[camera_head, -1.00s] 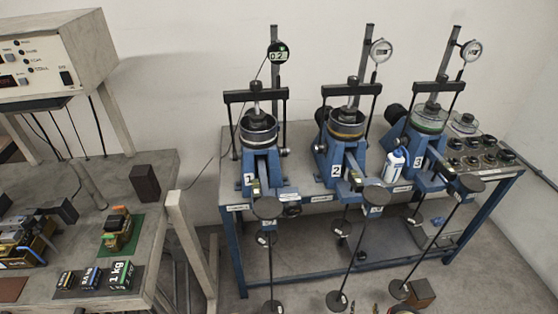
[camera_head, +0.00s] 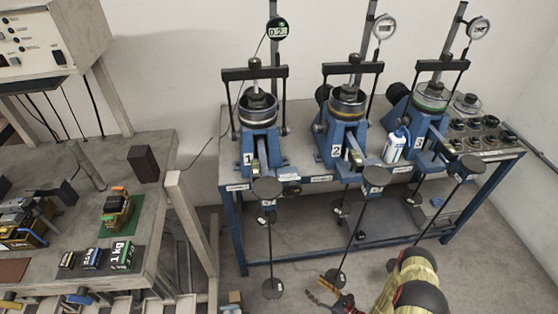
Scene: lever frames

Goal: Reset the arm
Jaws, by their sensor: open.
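My gripper (camera_head: 325,291) shows at the bottom centre of the head view, small and partly seen, open with nothing visible between its fingers. My yellow and black arm (camera_head: 408,284) comes in from the bottom right and is cut off by the picture edge. The gripper appears below the hanger of lever frame 2 and in front of the bench; whether it touches anything is unclear. Lever frames 1 (camera_head: 258,137), 2 (camera_head: 343,130) and 3 (camera_head: 421,125) stand in a row on the blue-legged bench (camera_head: 300,200), each with a long hanger rod in front.
A white bottle (camera_head: 395,146) stands between frames 2 and 3. Small dark pots (camera_head: 477,136) sit at the bench's right end. The left table (camera_head: 90,222) holds weights (camera_head: 122,254) and a black block (camera_head: 143,164). Floor shows between table and bench.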

